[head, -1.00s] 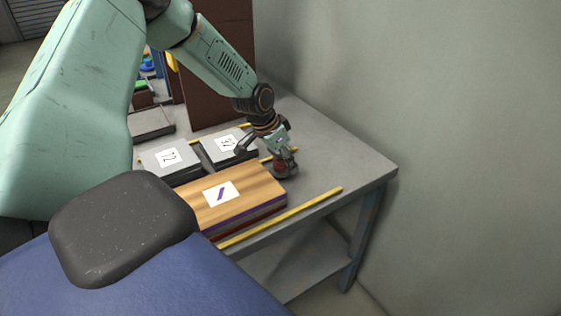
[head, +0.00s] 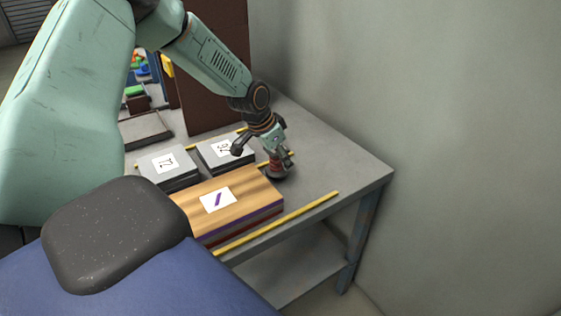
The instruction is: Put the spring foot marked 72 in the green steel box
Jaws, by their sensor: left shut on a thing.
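My left gripper (head: 275,160) reaches down over the table just beyond the right end of the wood-topped block. It is shut on a small part with a reddish middle and a dark round base (head: 278,174), which looks like a spring foot. The fingers hide much of it and no mark on it can be read. The base is at or very near the table top. I cannot make out the green steel box for certain; a small green item (head: 134,91) shows at the back left, partly behind my arm. My right gripper is not in view.
Two dark grey blocks with white marked cards, a left one (head: 180,182) and a right one (head: 236,163), stand behind the wood-topped block (head: 240,186). A grey tray (head: 150,139) and a brown upright panel (head: 218,60) are behind. The table's right side (head: 340,170) is clear.

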